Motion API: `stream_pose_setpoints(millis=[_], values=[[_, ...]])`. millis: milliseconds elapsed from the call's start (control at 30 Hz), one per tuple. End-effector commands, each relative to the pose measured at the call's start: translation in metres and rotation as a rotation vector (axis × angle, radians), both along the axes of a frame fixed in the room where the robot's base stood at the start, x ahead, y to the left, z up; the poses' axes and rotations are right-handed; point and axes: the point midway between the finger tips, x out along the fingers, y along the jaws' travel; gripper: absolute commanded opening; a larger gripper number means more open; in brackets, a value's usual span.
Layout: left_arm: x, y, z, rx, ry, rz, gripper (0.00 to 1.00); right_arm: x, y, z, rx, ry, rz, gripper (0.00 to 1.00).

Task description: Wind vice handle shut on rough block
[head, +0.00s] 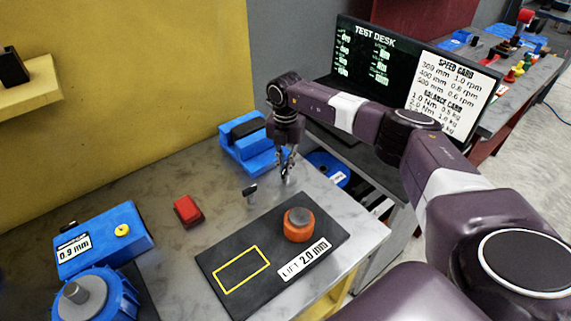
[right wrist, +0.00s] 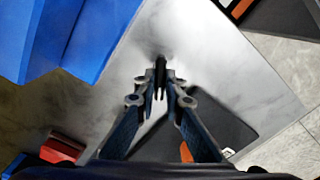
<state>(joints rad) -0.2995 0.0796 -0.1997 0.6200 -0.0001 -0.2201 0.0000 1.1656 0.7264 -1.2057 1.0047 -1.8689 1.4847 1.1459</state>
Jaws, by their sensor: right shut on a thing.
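The blue vice (head: 262,158) stands at the back of the grey bench, with a dark block (head: 248,128) in its top; I cannot tell how tightly the jaws meet it. The vice also fills the upper left of the right wrist view (right wrist: 80,42). My right gripper (head: 285,178) points down just in front of the vice, at its right. In the right wrist view its fingertips (right wrist: 160,92) are close together on a narrow dark upright piece, which looks like the vice handle (right wrist: 159,66). The fingers hide most of it. My left gripper is out of view.
A small dark-topped post (head: 250,190) stands left of the gripper. A red block (head: 187,210) lies further left. A black mat (head: 225,262) with an orange, grey-topped piece (head: 298,225) lies in front. Blue devices (head: 128,240) fill the bench's left; a screen (head: 375,55) stands behind.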

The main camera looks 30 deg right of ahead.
Motion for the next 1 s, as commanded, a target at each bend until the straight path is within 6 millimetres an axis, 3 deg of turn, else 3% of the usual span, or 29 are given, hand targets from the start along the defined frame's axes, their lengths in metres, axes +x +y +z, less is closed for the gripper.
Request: stream_pose_setpoints(millis=[300,833,867,1000], values=[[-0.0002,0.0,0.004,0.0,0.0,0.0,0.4,0.0033,-0.0014,0.0037,-0.001,-0.011,-0.113,0.0],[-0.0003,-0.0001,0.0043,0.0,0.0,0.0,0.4,0.0035,-0.0019,0.0036,-0.002,-0.012,-0.132,0.0],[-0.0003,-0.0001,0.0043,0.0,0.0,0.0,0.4,0.0035,-0.0019,0.0037,-0.002,-0.012,-0.132,0.12],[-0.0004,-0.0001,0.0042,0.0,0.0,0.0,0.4,0.0027,-0.0015,0.0027,-0.002,-0.009,-0.131,0.27]])
